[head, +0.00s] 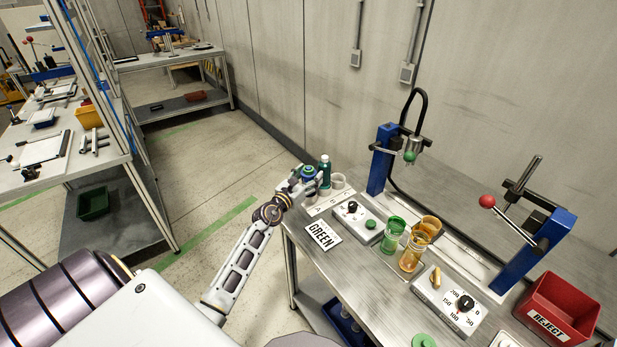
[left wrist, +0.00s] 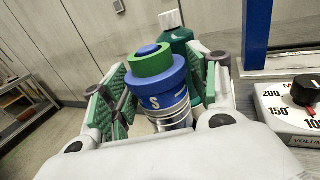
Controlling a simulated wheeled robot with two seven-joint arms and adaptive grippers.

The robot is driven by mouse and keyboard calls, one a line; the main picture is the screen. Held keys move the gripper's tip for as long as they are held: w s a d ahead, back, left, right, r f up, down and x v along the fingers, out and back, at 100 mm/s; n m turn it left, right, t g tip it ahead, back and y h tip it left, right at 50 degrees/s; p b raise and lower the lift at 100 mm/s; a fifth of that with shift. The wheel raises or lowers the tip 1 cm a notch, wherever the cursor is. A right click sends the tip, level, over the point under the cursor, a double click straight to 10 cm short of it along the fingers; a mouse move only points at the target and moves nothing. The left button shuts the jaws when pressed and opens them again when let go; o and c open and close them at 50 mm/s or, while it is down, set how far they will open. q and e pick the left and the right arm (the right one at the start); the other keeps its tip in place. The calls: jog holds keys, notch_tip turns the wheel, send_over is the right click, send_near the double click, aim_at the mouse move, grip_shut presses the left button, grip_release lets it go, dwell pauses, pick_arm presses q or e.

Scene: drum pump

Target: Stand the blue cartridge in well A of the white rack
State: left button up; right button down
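The blue cartridge (head: 308,171) has a green ring and a blue knob on top; in the left wrist view (left wrist: 157,88) a white "S" shows on its collar. My left gripper (head: 304,183) is closed around it, with green pads on both sides in the left wrist view (left wrist: 160,90). The cartridge looks roughly upright. The white rack (head: 330,202) is at the table's far left corner, with letters along its front. The gripper is at the rack's left end; whether the cartridge's base is inside a well is hidden. My right gripper is not in view.
A dark green bottle (head: 325,168) stands close behind the cartridge. A blue press stand (head: 380,160) is to the right.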

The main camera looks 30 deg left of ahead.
pick_arm(q)
jog(key=shift+o, duration=0.3)
jog(key=shift+r, duration=0.25)
jog(key=s+b, duration=0.1)
jog(key=s, duration=1.1)
dwell(0.6)
dwell(0.7)
